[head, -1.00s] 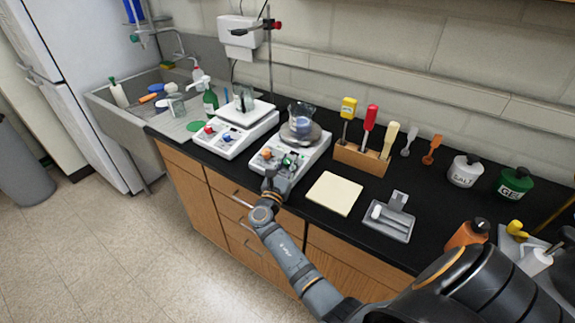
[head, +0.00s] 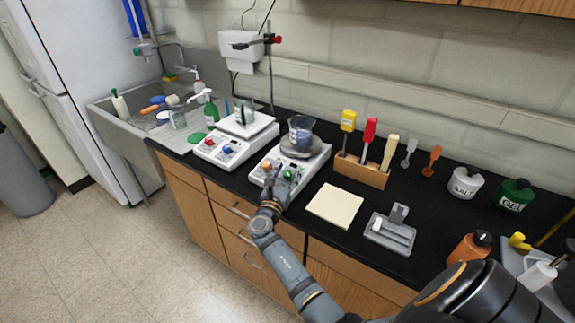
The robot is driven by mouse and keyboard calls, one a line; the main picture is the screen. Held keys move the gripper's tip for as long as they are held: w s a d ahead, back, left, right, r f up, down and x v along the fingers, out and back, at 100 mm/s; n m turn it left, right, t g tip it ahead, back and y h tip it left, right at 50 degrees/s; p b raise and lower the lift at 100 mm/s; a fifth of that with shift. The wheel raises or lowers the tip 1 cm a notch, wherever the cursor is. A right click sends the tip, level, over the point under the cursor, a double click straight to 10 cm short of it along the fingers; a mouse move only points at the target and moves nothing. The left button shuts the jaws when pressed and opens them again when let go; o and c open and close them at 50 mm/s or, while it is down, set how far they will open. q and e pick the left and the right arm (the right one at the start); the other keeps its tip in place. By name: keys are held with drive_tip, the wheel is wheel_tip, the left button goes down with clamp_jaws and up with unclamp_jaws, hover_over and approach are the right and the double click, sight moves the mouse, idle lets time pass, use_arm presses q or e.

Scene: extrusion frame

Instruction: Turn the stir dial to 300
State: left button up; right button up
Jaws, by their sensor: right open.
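The right stirrer hotplate (head: 257,176) is white, with a beaker of blue liquid (head: 301,132) on its round plate. Its front panel carries an orange dial (head: 266,167) and a green dial (head: 298,172). The dials' markings are too small to read. My right gripper (head: 278,176) is open at the front panel of the right hotplate, between the orange and green dials. It partly hides the panel, and I cannot tell whether it touches a dial. My left gripper is not in view.
A cream pad (head: 335,204) and a grey tray (head: 390,233) lie to the right on the black counter. A wooden holder (head: 361,172) with tools stands behind them. A sink (head: 112,125) is at the left. Bottles stand at the right.

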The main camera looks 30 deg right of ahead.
sight(287, 172)
wheel_tip(287, 172, up, 9)
drive_tip(key=shift+f, duration=0.1)
idle(0.6)
